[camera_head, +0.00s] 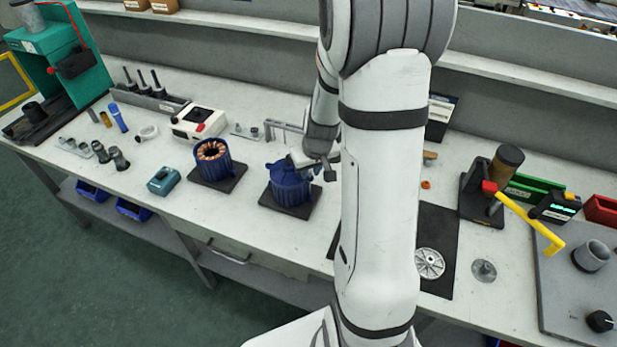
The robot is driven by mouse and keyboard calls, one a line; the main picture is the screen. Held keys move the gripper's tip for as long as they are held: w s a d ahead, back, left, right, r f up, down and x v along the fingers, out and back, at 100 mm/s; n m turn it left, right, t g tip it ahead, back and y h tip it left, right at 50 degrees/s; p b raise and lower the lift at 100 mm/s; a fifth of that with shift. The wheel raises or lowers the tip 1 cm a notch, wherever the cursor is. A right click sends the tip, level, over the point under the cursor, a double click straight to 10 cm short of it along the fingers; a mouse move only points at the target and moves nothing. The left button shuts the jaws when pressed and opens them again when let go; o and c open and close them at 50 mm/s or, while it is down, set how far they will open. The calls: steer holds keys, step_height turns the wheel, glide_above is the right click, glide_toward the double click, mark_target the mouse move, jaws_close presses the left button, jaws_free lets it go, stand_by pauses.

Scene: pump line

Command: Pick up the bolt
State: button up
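I cannot make out the bolt for certain; it is too small or hidden behind my arm. My gripper (314,166) is small in the view, just left of my white forearm. It is over the right side of a closed blue motor housing (287,187), which stands on a black pad (306,210). I cannot tell whether it touches the housing, or whether its fingers hold anything. A small plate with metal parts (247,131) lies behind the housing.
An open blue housing with copper windings (212,160) stands to the left, near a teal box (163,181). A white device (199,123) is behind. A yellow-handled press (490,185) and a metal disc (484,270) are at right. My arm hides the bench's middle.

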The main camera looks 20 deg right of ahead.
steer(key=shift+f, duration=0.1)
jaws_close()
step_height(320, 180, up, 10)
steer(key=shift+b, duration=0.4)
stand_by(0.3)
